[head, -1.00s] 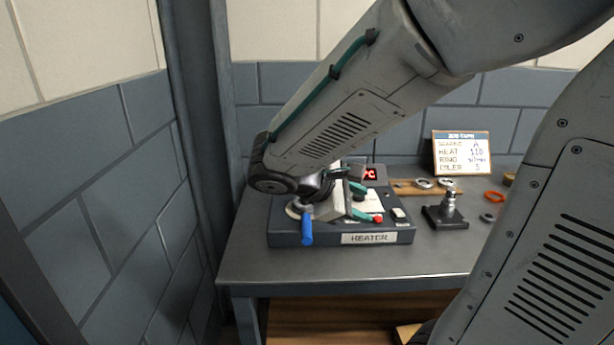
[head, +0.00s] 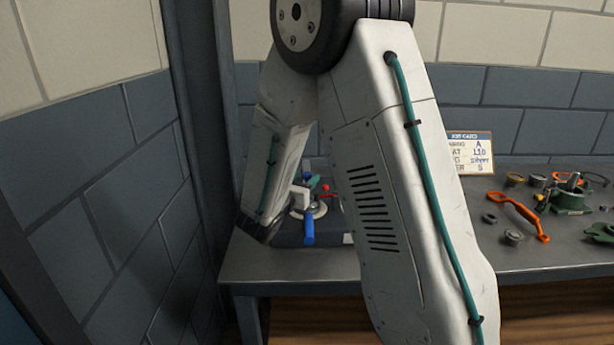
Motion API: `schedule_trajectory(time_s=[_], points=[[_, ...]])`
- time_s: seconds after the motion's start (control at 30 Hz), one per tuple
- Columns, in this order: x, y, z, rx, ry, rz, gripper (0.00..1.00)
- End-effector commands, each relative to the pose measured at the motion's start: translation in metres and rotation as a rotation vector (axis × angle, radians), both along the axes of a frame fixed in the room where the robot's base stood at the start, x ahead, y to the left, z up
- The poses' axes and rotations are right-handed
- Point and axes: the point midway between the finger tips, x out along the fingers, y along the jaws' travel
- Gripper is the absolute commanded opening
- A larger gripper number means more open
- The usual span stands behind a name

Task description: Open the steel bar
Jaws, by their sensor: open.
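The blue handle (head: 308,229) hangs at the front left of the dark heater box (head: 290,236), next to a pale round disc (head: 318,209). A steel bar joined to this handle cannot be made out clearly. My gripper (head: 312,192) shows small and partly hidden between my arm links, just above and behind the blue handle. Its pale body and teal tips are visible, and the jaws are open. Contact with the handle or the bar cannot be told. My arm covers the right part of the heater and its display.
A red button (head: 325,187) shows behind the disc. The job card (head: 470,152) stands at the back of the bench (head: 540,258). An orange-handled tool (head: 520,214), a green clamp-like device (head: 570,197) and several rings lie at right. A wall and post close off the left.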

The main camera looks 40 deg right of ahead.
Motion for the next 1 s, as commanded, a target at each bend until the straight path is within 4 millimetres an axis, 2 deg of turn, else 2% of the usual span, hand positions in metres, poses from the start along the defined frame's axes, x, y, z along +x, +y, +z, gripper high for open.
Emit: schedule_trajectory(time_s=[0.03,0.2,0.5,0.57,0.67,0.7,0.87,1.0], points=[[0.003,-0.008,0.0,0.0,0.0,-0.003,0.45],[0.011,-0.02,0.0,0.0,0.0,-0.002,0.45],[0.012,-0.023,0.0,0.001,0.0,-0.001,0.45],[0.012,-0.023,0.0,0.0,-0.001,-0.001,0.31],[0.012,-0.023,0.0,0.0,-0.001,-0.001,0.03],[0.012,-0.023,0.0,0.0,-0.001,-0.001,0.0],[0.012,-0.024,0.0,0.0,-0.001,-0.008,0.0],[0.011,-0.034,0.001,0.001,-0.003,-0.05,0.0]])
